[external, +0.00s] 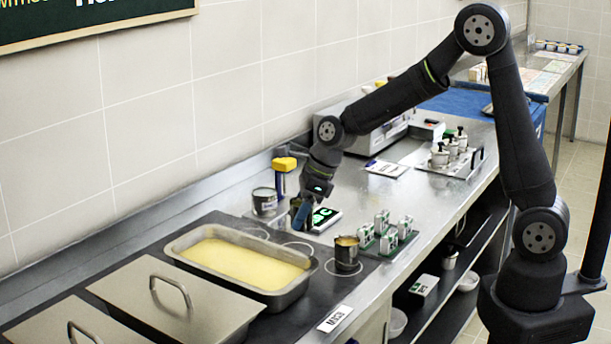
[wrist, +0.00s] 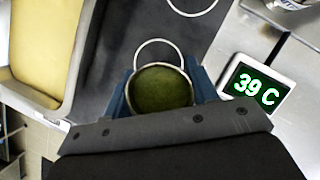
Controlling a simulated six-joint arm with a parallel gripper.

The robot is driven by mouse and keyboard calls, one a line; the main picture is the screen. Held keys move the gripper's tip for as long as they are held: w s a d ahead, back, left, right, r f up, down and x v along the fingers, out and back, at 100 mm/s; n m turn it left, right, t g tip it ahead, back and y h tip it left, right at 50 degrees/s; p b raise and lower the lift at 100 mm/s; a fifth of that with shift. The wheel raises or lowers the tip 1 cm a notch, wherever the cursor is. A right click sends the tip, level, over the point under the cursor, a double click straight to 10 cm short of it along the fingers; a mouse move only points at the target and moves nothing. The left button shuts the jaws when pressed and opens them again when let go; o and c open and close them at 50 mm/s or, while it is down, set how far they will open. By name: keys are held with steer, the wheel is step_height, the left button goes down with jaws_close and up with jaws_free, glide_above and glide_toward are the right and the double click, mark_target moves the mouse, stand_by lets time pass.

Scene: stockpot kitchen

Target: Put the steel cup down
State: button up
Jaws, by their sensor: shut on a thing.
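The steel cup (wrist: 162,88) is between the blue fingers of my gripper (wrist: 160,93) in the wrist view. It is round with a thin pale rim and dull green contents. My gripper is shut on it. In the external view my gripper (external: 300,214) points down beside the green display, and I cannot make out the held cup there. A white ring (wrist: 160,43) on the black hob lies just beyond the cup, partly covered by it. I cannot tell whether the cup touches the surface.
A tray of yellow liquid (external: 178,247) lies to the left. The display reading 39 C (wrist: 258,90) is close on the right. Another cup with orange-brown contents (external: 347,257) stands in front, near small racked containers (external: 388,240). A labelled steel pot (external: 265,203) stands behind.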

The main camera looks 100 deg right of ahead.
steer(key=shift+w+a+f, duration=0.5)
steer(key=shift+w+f, duration=0.25)
steer(key=shift+w, duration=0.15)
steer(key=shift+f, duration=1.85)
steer(key=shift+f, duration=0.2)
steer(key=o, duration=1.1)
steer(key=shift+r, duration=0.1)
steer(key=shift+r, duration=0.2)
steer(key=v, duration=1.2)
